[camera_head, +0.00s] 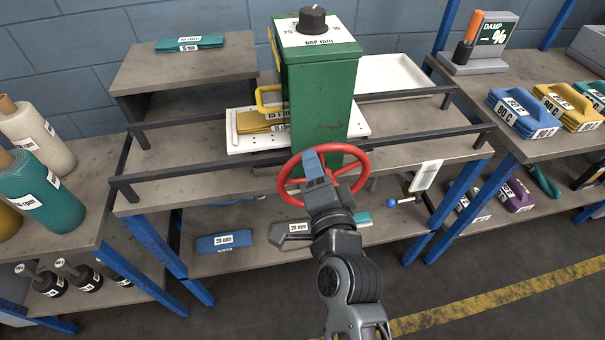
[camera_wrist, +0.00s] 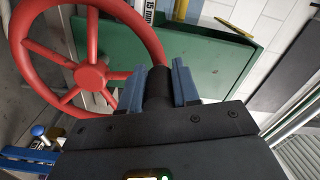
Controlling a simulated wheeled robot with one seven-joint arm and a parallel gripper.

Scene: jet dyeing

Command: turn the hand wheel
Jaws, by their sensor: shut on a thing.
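The red hand wheel (camera_head: 353,160) with spokes is on the front of the green machine housing (camera_head: 322,105). My gripper (camera_head: 313,165) reaches up to the left part of the wheel in the head view. In the wrist view the wheel (camera_wrist: 91,78) fills the upper left, and my gripper (camera_wrist: 159,88) has its two blue fingers shut on a dark handle that stands at the wheel's rim. The handle's far end and its joint with the rim are partly hidden by the fingers.
A black dial (camera_head: 312,19) tops the green housing. Dark rails (camera_head: 215,175) run across the bench at both sides. A blue 20 mm block (camera_head: 223,241) lies on the shelf below. A white tag (camera_head: 427,175) and a blue ball (camera_head: 391,202) are right of the wheel.

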